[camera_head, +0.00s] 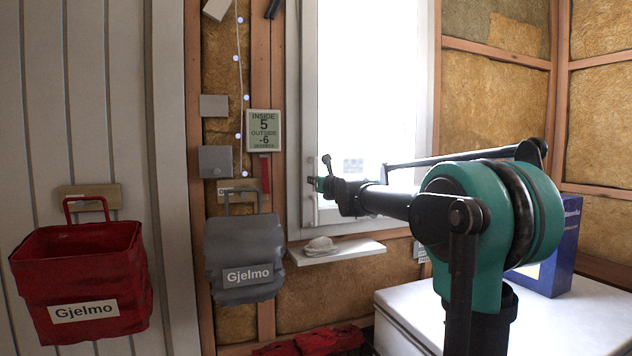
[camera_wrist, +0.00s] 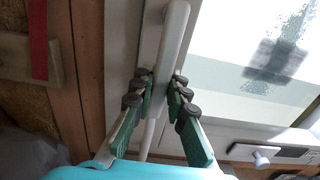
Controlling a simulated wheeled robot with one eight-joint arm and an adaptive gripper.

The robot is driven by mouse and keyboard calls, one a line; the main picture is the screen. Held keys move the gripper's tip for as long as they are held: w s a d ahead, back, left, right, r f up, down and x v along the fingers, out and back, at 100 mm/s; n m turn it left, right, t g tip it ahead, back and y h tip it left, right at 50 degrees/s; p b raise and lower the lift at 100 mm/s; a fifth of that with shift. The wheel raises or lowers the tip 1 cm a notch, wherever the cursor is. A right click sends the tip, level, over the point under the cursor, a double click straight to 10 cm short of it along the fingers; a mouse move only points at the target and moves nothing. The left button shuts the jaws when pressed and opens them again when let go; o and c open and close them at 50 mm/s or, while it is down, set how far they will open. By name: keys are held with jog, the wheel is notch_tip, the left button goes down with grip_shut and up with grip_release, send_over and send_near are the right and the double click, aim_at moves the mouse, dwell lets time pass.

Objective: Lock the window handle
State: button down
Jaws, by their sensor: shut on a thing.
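The window (camera_head: 370,90) has a white frame and bright glass, and stands beyond my arm in the head view. The window handle is a pale bar (camera_wrist: 174,38) on the frame's left side in the wrist view, running from the top down between my fingers. My gripper (camera_wrist: 160,82) has its green fingers on both sides of the handle and is shut on it. In the head view my gripper (camera_head: 322,184) is at the left edge of the window. My wrist hides most of the handle there.
A white sill (camera_head: 345,253) with a small pale object is below the window. A grey bag (camera_head: 243,250) and a red bag (camera_head: 85,270) hang to the left. A white-topped cabinet (camera_head: 570,318) with a blue box (camera_head: 562,245) stands at the right.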

jog(key=c, duration=1.5)
grip_release()
jog(key=shift+s, duration=0.15)
jog(key=v, duration=1.1)
jog(key=shift+s+d, duration=0.15)
jog(key=shift+s, duration=0.2)
